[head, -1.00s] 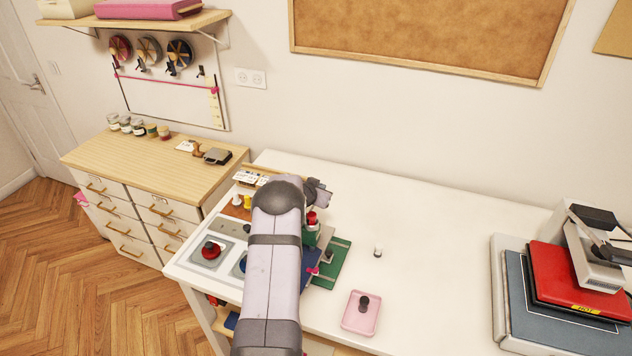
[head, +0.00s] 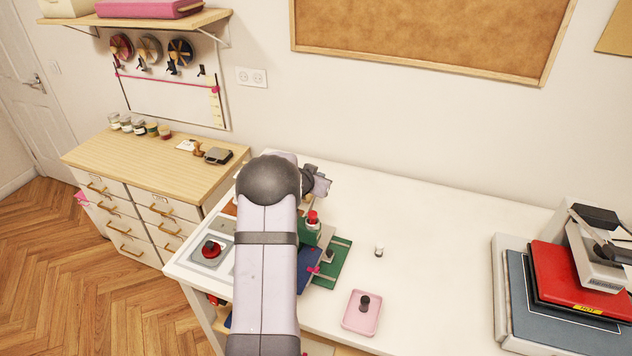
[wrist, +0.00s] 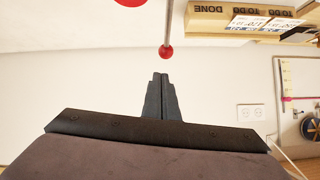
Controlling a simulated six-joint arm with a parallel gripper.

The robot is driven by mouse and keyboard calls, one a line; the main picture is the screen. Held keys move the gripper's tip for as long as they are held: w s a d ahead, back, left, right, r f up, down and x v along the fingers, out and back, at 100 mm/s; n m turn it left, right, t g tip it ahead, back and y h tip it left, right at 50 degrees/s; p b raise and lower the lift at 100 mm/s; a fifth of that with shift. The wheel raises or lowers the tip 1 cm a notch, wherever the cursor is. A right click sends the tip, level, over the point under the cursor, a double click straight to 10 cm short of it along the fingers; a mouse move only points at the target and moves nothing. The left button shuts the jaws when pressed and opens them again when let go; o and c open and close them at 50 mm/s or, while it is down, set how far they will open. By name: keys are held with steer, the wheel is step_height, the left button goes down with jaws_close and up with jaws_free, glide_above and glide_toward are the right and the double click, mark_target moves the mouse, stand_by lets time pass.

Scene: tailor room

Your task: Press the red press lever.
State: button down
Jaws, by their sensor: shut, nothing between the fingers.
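The press is a green upright device with a red cap (head: 312,217) on the white table in the head view, just right of my arm. In the wrist view a thin metal rod ends in a small red ball (wrist: 165,52), which looks like the lever's knob. A larger red round part (wrist: 130,2) is cut off by the top edge there. My gripper (wrist: 160,76) is shut and empty, its fingertips pointing toward the red ball with a visible gap in the picture. In the head view the wrist end (head: 318,184) shows behind the press; my fingertips are hidden there.
A green board (head: 332,265) lies by the press. A pink tray (head: 361,312) with a dark knob and a small spool (head: 379,251) stand to the right. A red knob (head: 211,248) sits on a plate at left. A heat press (head: 570,280) is far right. The table's back middle is clear.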

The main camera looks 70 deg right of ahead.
steer(key=shift+v, duration=1.45)
steer(key=shift+r, duration=0.1)
